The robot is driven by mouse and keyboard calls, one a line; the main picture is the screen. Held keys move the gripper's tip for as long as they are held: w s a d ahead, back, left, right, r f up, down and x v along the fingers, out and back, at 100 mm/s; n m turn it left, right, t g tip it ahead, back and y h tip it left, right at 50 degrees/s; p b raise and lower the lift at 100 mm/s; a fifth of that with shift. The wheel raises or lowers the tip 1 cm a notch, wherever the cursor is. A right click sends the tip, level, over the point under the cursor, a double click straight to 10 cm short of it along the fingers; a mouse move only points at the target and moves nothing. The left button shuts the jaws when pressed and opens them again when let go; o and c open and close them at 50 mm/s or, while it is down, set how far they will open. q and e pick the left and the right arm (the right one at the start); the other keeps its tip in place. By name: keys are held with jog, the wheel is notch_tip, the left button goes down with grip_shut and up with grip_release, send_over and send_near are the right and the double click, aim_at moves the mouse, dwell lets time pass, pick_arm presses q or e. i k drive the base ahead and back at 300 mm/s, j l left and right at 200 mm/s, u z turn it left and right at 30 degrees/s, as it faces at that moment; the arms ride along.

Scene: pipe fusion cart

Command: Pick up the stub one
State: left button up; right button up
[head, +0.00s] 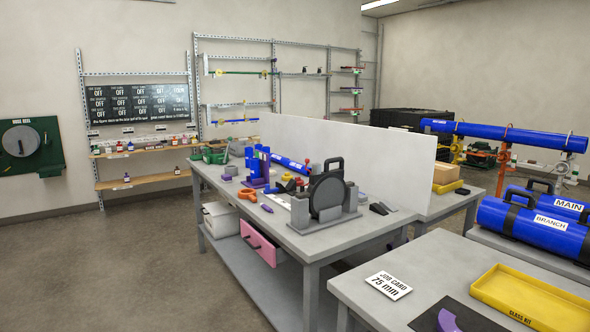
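No thing in the head view is labelled as stub one, and I cannot tell which one it is. A thick blue pipe piece labelled BRANCH (490,216) lies at the right edge, with a dark handle on top. A similar blue piece labelled MAIN (546,200) lies behind it. A short blue pipe (291,164) lies on the middle workbench, partly hidden by the tools in front of it. Neither of my grippers is in view.
The grey workbench (268,222) carries a black disc-shaped tool (327,195) and a white upright panel (350,157). The near table (440,262) holds a job card (388,285) reading 75 mm and a yellow tray (530,300). Open floor (120,270) lies at left.

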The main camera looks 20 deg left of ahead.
aim_at(256, 170)
jog(key=i+j+z, duration=0.15)
jog(key=i+j, duration=0.2)
jog(key=i+j+z, duration=0.15)
jog(key=i+j, duration=0.15)
jog(key=i+j+z, duration=0.15)
jog(key=i+j, duration=0.15)
jog(key=j, duration=0.25)
jog(key=i+j+z, duration=0.15)
jog(key=i+j, duration=0.15)
jog(key=j, duration=0.2)
